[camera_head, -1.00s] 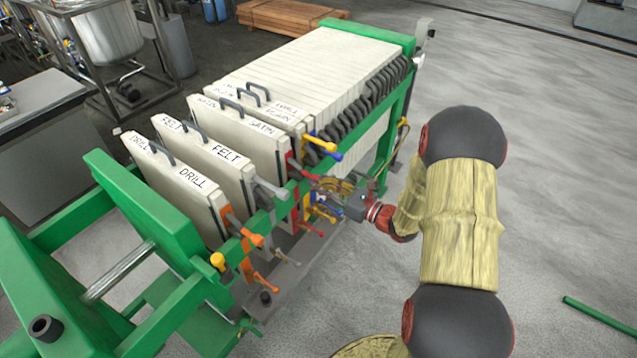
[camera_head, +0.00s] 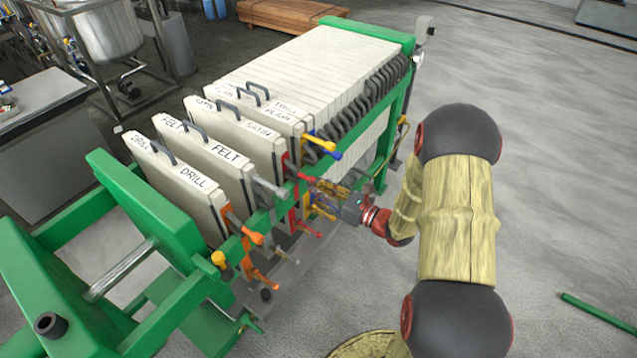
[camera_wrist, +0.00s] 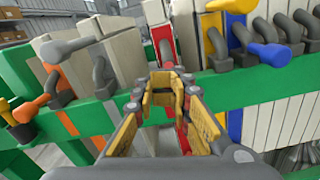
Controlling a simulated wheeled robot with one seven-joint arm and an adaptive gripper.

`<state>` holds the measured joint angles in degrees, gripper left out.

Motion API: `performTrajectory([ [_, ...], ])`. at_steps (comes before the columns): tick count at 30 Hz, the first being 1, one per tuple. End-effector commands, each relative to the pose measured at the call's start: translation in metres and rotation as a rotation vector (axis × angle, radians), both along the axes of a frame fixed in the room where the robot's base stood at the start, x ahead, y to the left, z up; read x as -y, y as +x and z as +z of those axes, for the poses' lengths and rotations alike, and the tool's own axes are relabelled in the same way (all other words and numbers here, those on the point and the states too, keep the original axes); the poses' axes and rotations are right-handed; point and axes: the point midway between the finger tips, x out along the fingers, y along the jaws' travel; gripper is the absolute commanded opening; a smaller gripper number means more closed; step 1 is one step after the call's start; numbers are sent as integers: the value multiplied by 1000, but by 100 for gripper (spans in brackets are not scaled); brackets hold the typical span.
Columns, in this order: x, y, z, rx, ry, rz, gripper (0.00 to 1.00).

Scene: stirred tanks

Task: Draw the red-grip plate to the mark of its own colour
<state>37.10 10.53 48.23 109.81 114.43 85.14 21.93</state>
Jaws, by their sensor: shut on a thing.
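The red-grip plate is the pale plate marked SATIN (camera_head: 235,130), third from the near end of the press, with a red edge strip. It hangs upright between the FELT plate and the PLAIN plate, with a narrow gap to the PLAIN plate. My gripper (camera_head: 335,203) is at the outer side of the green rail by its red grip (camera_head: 305,177). In the wrist view my gripper (camera_wrist: 166,82) is shut around the red grip, whose grey bracket (camera_wrist: 162,38) shows behind. The fingers partly hide the grip. I cannot clearly make out the red mark.
The FELT plate (camera_head: 205,155) with a grey grip and the DRILL plate (camera_head: 175,180) with an orange grip (camera_head: 254,237) hang nearer. Packed plates (camera_head: 310,65) fill the far end. The green rail (camera_head: 390,120) runs alongside.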

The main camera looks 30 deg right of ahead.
Motion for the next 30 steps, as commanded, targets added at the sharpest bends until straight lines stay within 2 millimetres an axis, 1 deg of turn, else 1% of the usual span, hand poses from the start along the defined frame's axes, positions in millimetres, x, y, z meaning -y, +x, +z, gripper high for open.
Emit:
performTrajectory([
  [1, -2, 4, 4, 11, -8, 8, 0],
  [3, -1, 5, 5, 12, -8, 8, 0],
  [4, -1, 5, 5, 12, -8, 8, 12],
  [18, -1, 3, 4, 11, -7, 6, 39],
  [26, 0, 2, 2, 6, -5, 2, 39],
  [30, 5, -5, 2, 5, -5, 1, 39],
])
